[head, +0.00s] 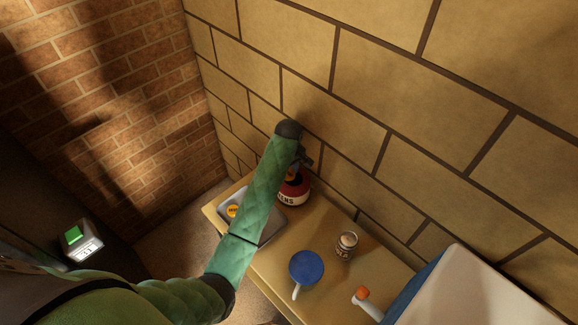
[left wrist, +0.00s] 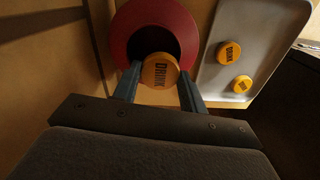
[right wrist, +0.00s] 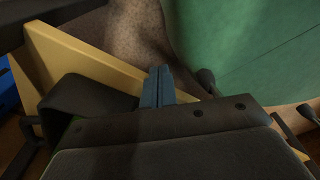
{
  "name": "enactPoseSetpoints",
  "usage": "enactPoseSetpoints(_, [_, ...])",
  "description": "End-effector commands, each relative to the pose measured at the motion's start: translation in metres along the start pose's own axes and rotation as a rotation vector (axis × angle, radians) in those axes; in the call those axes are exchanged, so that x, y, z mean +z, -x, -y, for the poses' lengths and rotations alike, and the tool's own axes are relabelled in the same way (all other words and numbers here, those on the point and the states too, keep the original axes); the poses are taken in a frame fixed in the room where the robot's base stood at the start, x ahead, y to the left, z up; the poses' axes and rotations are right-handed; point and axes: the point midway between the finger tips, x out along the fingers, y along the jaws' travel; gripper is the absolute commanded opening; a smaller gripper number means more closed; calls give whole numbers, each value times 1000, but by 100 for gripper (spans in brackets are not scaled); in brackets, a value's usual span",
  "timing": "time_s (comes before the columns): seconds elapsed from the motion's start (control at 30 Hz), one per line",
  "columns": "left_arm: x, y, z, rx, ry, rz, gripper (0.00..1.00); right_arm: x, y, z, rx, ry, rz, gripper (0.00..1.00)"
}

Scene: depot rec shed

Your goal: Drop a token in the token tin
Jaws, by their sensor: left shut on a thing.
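The token tin (head: 296,191) is red with a white lettered band and stands on the bench against the block wall. In the left wrist view its red rim (left wrist: 200,30) surrounds a dark round opening. My left gripper (left wrist: 160,80) is shut on an orange token (left wrist: 160,71) marked DRINK. The token overlaps the near side of the opening in that view; its exact height above the tin is unclear. In the head view my left arm partly hides the tin and gripper. My right gripper (right wrist: 158,86) has its fingers together with nothing between them.
A grey tray (left wrist: 268,30) beside the tin holds two orange tokens (left wrist: 229,53) (left wrist: 242,84). On the bench (head: 325,217) are a small can (head: 346,245), a blue round paddle (head: 306,267) and an orange-topped item (head: 362,292). A white, blue-edged box (head: 465,290) stands at right.

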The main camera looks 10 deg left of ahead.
Motion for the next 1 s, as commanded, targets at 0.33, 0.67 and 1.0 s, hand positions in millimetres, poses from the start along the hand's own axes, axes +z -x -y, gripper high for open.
enactPoseSetpoints(0.33, [0,-8,0,0,0,0,21,5,0,7,-6,-1,5,0])
enactPoseSetpoints(0.67, [0,-8,0,1,0,0,68,1,0,18,-15,-3,1,0])
enactPoseSetpoints(1.0, [0,-1,-1,2,0,-1,68,3,-6,6,-5,-1,2,0])
